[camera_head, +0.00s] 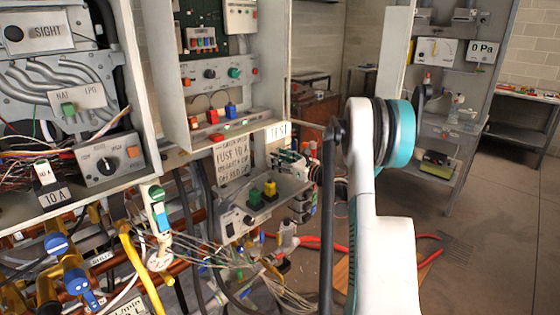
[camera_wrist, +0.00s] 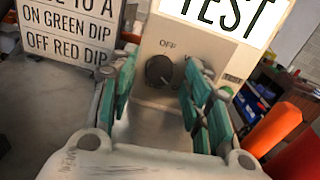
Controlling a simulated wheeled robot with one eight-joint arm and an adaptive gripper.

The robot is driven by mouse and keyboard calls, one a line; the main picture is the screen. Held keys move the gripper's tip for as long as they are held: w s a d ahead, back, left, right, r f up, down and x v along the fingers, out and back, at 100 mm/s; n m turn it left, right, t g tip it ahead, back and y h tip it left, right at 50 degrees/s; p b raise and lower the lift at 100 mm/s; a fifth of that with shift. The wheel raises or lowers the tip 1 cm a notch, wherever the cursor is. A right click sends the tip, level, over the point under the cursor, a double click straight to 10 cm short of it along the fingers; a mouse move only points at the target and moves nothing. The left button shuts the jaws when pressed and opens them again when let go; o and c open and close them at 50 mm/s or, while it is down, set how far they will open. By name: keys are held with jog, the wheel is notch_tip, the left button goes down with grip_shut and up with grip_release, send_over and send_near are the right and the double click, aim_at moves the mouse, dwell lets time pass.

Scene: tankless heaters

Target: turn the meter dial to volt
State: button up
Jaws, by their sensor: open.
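The meter dial (camera_wrist: 160,71) is a round dark knob on the beige face of a box (camera_wrist: 147,47) in the wrist view. "OFF" is printed above it, and other marks to its right are partly hidden by a finger. I cannot clearly read where the knob points. My gripper (camera_wrist: 160,88) is open, with its green-padded fingers on either side of the dial in the picture. I cannot tell whether they touch it. In the head view my gripper (camera_head: 287,160) is just below the TEST sign (camera_head: 278,132), and the dial cannot be made out there.
A fuse notice (camera_head: 232,165) hangs left of the gripper. Loose wires (camera_head: 235,262) and a yellow handle (camera_head: 138,265) lie lower left. Orange objects (camera_wrist: 270,130) stand right in the wrist view. Open floor (camera_head: 490,240) lies right.

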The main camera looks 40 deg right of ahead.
jog(key=c, duration=1.1)
jog(key=shift+o, duration=0.2)
jog(key=shift+n, duration=0.4)
grip_shut()
jog(key=n, duration=0.5)
jog(key=shift+b, duration=0.3)
jog(key=n, duration=0.5)
jog(key=shift+a+n, duration=0.15)
jog(key=shift+n, duration=0.15)
